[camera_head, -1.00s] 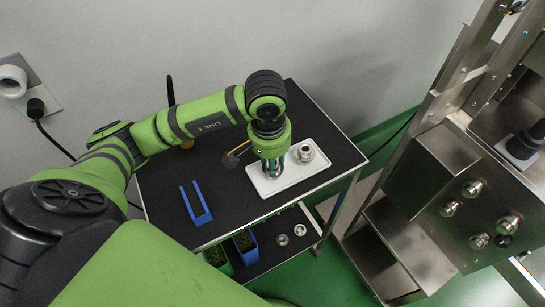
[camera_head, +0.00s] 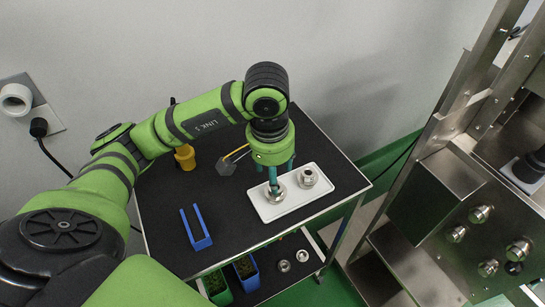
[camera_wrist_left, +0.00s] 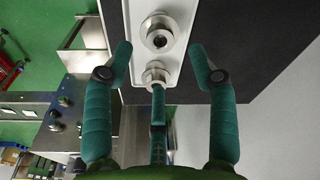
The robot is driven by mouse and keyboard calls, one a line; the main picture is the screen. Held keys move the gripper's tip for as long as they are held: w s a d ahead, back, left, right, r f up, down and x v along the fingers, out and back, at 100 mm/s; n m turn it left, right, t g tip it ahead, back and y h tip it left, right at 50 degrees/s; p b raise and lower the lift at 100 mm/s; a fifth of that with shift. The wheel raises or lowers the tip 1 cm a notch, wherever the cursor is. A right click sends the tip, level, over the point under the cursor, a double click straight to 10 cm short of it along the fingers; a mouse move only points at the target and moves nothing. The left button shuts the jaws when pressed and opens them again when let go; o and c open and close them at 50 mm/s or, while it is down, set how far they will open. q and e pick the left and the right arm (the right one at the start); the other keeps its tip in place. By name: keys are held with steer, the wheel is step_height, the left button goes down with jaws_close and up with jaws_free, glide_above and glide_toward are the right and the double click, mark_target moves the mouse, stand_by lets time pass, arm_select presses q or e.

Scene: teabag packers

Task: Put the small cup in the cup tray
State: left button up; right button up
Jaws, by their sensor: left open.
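The white cup tray (camera_head: 325,188) lies on the black table top. Two metal cups stand upright in it: a left cup (camera_head: 276,193) and a right cup (camera_head: 308,178). I cannot tell surely which is the small cup. My left gripper (camera_head: 277,175) is open and empty just above the left cup, its fingers spread and pointing down. In the wrist view, one cup (camera_wrist_left: 160,33) shows whole beyond the fingertips of the left gripper (camera_wrist_left: 160,52), and the other cup (camera_wrist_left: 155,73) is partly covered by the middle finger. My right gripper is not in view.
A blue forked holder (camera_head: 196,228) lies on the table's left part. A yellow object (camera_head: 185,157) and a grey teabag-like piece (camera_head: 226,166) are behind. Two metal cups (camera_head: 284,266) and blue and green bins are on the lower shelf. A steel machine (camera_head: 450,200) stands at right.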

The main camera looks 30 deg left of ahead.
arm_select(q)
step_height(320, 180, up, 6)
steer(key=shift+s, duration=0.35)
stand_by(0.4)
